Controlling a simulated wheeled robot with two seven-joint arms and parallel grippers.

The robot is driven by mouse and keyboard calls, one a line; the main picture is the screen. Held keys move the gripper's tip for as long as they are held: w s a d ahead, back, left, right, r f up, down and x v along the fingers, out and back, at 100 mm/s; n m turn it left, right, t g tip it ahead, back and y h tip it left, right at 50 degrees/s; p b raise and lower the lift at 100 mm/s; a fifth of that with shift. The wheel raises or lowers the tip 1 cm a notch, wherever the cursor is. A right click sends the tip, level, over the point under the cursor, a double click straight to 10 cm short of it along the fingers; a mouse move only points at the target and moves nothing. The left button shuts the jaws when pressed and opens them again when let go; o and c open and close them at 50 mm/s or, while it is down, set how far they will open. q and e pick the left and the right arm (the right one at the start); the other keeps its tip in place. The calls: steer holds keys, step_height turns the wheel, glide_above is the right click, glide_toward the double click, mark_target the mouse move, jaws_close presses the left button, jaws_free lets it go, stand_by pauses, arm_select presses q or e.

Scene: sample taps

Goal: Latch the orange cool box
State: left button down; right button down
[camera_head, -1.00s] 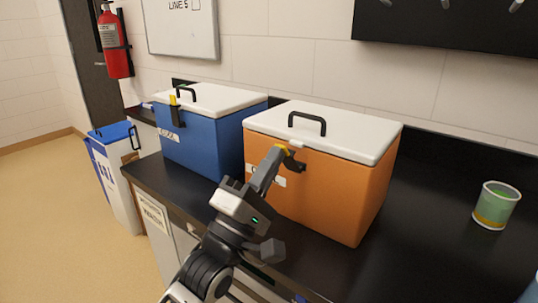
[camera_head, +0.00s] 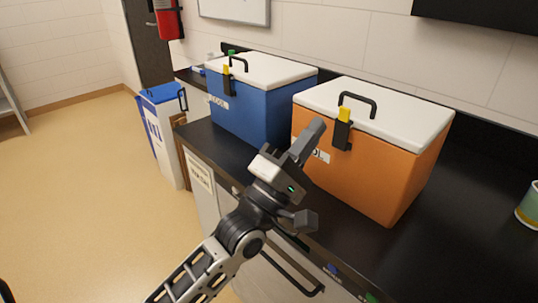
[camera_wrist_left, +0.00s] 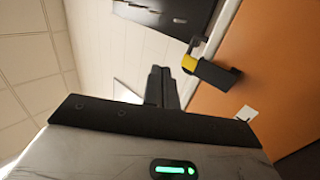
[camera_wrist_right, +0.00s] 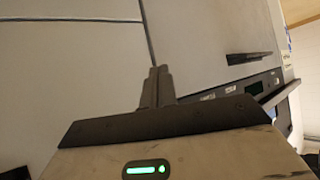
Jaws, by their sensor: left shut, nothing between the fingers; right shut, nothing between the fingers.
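The orange cool box (camera_head: 375,170) stands on the black counter with its white lid (camera_head: 400,110) down flat. Its black latch (camera_head: 342,134) on the front stands upright, with its yellow tip (camera_head: 344,115) up over the lid's front edge. My left gripper (camera_head: 315,127) is shut and empty, just left of the latch and apart from it. In the left wrist view the shut fingers (camera_wrist_left: 162,78) are beside the latch's yellow tip (camera_wrist_left: 189,63). My right gripper (camera_wrist_right: 157,84) is shut and empty in its wrist view, in front of grey panels; the head view does not show it.
A blue cool box (camera_head: 245,118) with a white lid and a similar latch stands to the left on the counter (camera_head: 370,237). A green-banded tub (camera_head: 530,208) is at the right edge. A blue-lidded bin (camera_head: 165,135) stands on the floor at the left.

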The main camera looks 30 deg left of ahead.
arm_select(q)
steer(key=s+a+b, duration=0.1)
steer(key=s+a, duration=0.2)
steer(key=s, duration=0.6)
steer(key=shift+a, duration=0.25)
step_height(320, 180, down, 20)
steer(key=d+m+g+y, duration=0.2)
steer(key=m+g+y, duration=0.2)
steer(key=m+g, duration=0.35)
steer(key=s+f+m+g+y, duration=0.1)
steer(key=s+f+m+g, duration=0.2)
steer(key=f, duration=0.5)
steer(key=s+f+m+g+y, duration=0.1)
steer(key=s+f+m+g, duration=0.2)
steer(key=s+f+m, duration=0.2)
step_height(320, 180, down, 3)
steer(key=shift+s+d+f+m, duration=0.15)
steer(key=shift+d+m, duration=0.15)
steer(key=shift+m, duration=0.15)
